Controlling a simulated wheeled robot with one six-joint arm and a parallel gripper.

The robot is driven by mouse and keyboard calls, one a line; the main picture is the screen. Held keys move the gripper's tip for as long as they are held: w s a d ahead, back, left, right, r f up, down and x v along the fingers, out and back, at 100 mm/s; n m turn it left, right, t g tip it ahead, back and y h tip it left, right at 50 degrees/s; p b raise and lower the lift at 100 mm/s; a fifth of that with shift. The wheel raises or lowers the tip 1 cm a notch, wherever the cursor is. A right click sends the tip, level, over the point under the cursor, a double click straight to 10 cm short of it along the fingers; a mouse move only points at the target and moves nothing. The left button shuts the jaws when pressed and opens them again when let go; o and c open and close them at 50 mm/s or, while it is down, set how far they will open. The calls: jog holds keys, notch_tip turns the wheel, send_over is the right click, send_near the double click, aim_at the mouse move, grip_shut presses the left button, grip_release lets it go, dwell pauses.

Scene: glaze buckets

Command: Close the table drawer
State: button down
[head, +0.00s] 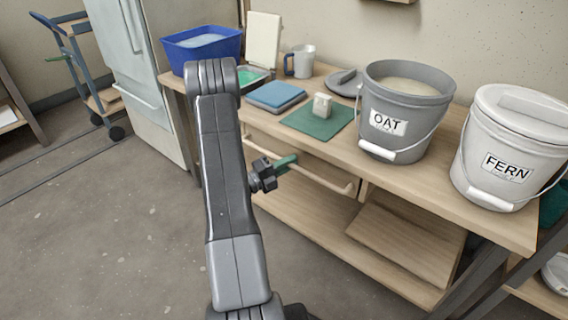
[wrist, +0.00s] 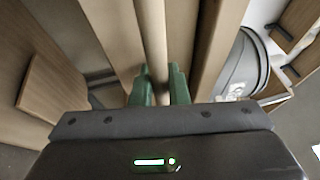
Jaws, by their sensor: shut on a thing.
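The table drawer (head: 318,172) sits under the top of the wooden table, with a long pale bar handle across its front. The handle (head: 325,180) also shows in the wrist view (wrist: 152,45), running between the green fingers. My gripper (head: 286,163) is at the left part of the handle, its fingers shut on the bar. The fingers also show in the wrist view (wrist: 160,85). My arm hides the left end of the drawer area in the head view. How far the drawer stands out is hard to tell.
On the table (head: 432,192) stand a grey OAT bucket (head: 405,103), a white FERN bucket (head: 510,140), a blue tub (head: 200,52), a mug (head: 303,62) and a green mat (head: 318,123). A lower shelf (head: 300,212) is below. Open floor lies in front.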

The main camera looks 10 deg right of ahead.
jog(key=shift+w, duration=0.1)
jog(key=c, duration=1.7)
grip_release()
jog(key=shift+d, duration=0.1)
jog(key=p+v, duration=0.3)
jog(key=v, duration=1.1)
jog(key=shift+w+d, duration=0.1)
jog(key=b+x, duration=0.3)
jog(key=x, duration=1)
jog(key=shift+d+r, duration=0.1)
jog(key=shift+d, duration=0.25)
